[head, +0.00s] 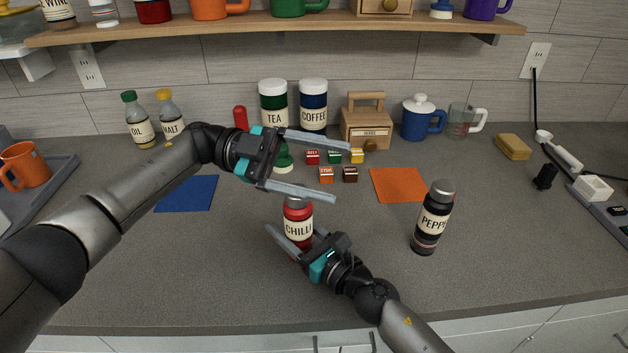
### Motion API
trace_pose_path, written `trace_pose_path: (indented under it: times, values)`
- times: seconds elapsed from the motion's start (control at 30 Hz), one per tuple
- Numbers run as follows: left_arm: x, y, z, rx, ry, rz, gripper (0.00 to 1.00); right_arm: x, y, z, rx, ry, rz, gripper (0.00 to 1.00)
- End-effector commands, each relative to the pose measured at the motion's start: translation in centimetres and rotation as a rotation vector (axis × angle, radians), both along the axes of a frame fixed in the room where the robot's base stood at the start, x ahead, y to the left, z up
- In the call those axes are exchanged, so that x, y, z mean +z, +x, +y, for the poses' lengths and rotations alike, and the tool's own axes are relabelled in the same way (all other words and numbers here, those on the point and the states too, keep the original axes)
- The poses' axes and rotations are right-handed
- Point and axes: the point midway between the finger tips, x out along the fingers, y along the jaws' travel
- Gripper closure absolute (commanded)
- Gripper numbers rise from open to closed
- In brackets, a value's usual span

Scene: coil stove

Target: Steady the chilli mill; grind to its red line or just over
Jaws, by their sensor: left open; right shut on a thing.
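The chilli mill (298,224), red with a cream label, stands upright on the grey counter in the head view. My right gripper (292,236) is shut around its lower body from the front and hides part of its base. My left gripper (343,169) is open and empty, with its fingers pointing right above and behind the mill. Its near finger crosses in front of the mill's top, so the cap is mostly hidden. I cannot make out a red line or the level of any ground chilli.
A dark pepper mill (432,218) stands to the right. Small labelled blocks (326,175), an orange mat (398,185) and a blue mat (187,193) lie behind. Tea (273,106) and coffee (313,106) jars stand at the wall. The front counter is mostly clear.

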Motion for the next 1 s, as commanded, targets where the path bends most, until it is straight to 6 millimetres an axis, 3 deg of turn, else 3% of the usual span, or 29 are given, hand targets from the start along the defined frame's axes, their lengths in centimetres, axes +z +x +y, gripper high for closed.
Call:
trace_pose_path:
  times: [0.5, 0.77, 1.0]
  values:
    - [-1.5, -1.9, 0.5, 0.207, -0.36, -0.921, 0.19, -0.1, 0.0, 0.0, -0.001, -0.001, 0.001, 0.97]
    - [-1.6, -2.2, 1.8, 0.309, -0.442, -1.437, 0.19, -0.1, 0.0, 0.0, 0.0, -0.001, 0.001, 0.97]
    - [-2.1, -1.9, 4.1, 0.385, -0.419, -1.922, 0.19, -0.1, 0.0, 0.0, 0.0, -0.001, 0.001, 0.97]
